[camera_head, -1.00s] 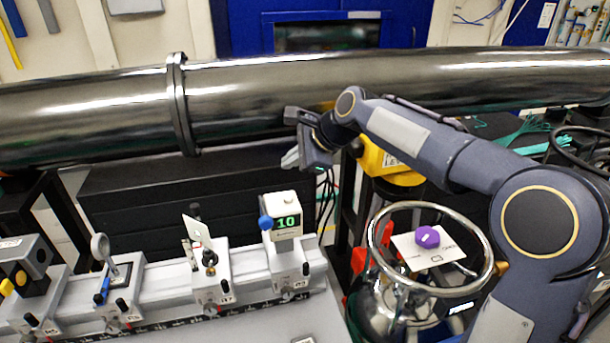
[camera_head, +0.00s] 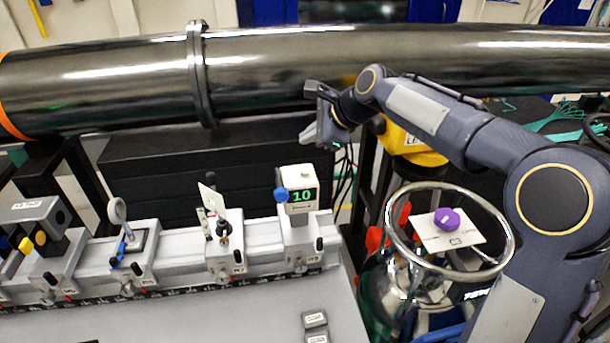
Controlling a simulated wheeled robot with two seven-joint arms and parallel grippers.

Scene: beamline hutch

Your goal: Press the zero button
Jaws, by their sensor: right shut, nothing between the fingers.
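A small white box (camera_head: 299,179) stands on a carrier of the optical rail, with a green "10" on its dark display. A blue round knob (camera_head: 281,195) sits on its left side, and a small pale raised spot shows on its top. I cannot read which part is the zero button. My right gripper (camera_head: 309,134) is shut and empty. My left gripper is not in view.
The rail (camera_head: 180,255) carries several mounts, including a round lens (camera_head: 117,210) and a tilted plate (camera_head: 212,200). A steel pipe (camera_head: 300,65) crosses behind. A dewar with a ring handle (camera_head: 392,232) and purple knob (camera_head: 447,220) stands right. Small grey blocks (camera_head: 315,320) lie in front.

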